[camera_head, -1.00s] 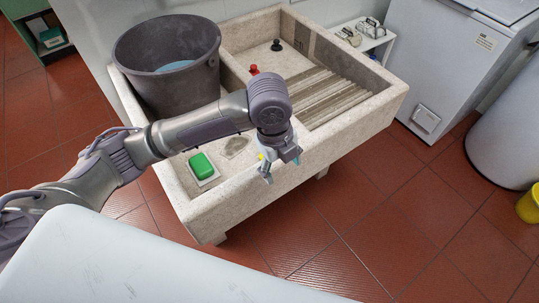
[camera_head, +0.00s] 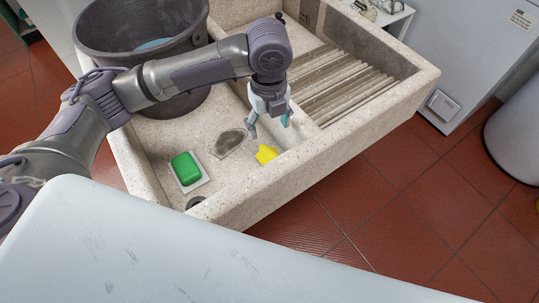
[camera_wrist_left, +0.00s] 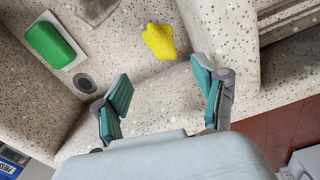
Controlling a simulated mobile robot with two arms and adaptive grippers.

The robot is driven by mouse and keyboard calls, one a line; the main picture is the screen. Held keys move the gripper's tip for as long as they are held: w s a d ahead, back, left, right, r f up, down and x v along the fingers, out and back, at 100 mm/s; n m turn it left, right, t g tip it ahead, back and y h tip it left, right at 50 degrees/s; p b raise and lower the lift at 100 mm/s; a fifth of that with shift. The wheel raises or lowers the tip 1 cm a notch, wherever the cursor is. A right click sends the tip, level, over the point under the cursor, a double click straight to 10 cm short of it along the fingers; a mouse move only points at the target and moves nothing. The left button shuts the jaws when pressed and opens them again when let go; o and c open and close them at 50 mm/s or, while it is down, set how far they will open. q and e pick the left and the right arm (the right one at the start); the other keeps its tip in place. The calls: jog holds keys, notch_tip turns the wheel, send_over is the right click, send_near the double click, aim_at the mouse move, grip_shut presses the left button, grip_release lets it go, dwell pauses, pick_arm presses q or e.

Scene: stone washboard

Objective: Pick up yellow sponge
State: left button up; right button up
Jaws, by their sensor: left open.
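The yellow sponge (camera_head: 266,155) lies on the stone floor of the washboard's left basin, close to the divider and the front wall. In the left wrist view the sponge (camera_wrist_left: 160,41) lies beyond the open fingers, a little right of centre and apart from them. My left gripper (camera_head: 271,125) is open and empty above the basin, just above the sponge in the head view. Its fingers (camera_wrist_left: 162,98) with teal pads are spread wide in the wrist view. My right gripper is not in view.
A green soap (camera_head: 186,168) sits on a white dish at the left, near a drain (camera_head: 195,202). A grey stone patch (camera_head: 229,143) lies between soap and sponge. A large dark bucket (camera_head: 100,40) stands behind. The ribbed washboard (camera_head: 345,85) is right of the divider.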

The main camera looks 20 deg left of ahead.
aim_at(269, 155)
pick_arm(q)
notch_tip(269, 155, down, 14)
jog(key=shift+r+b, duration=0.2)
jog(key=shift+b, duration=0.15)
jog(key=c, duration=0.6)
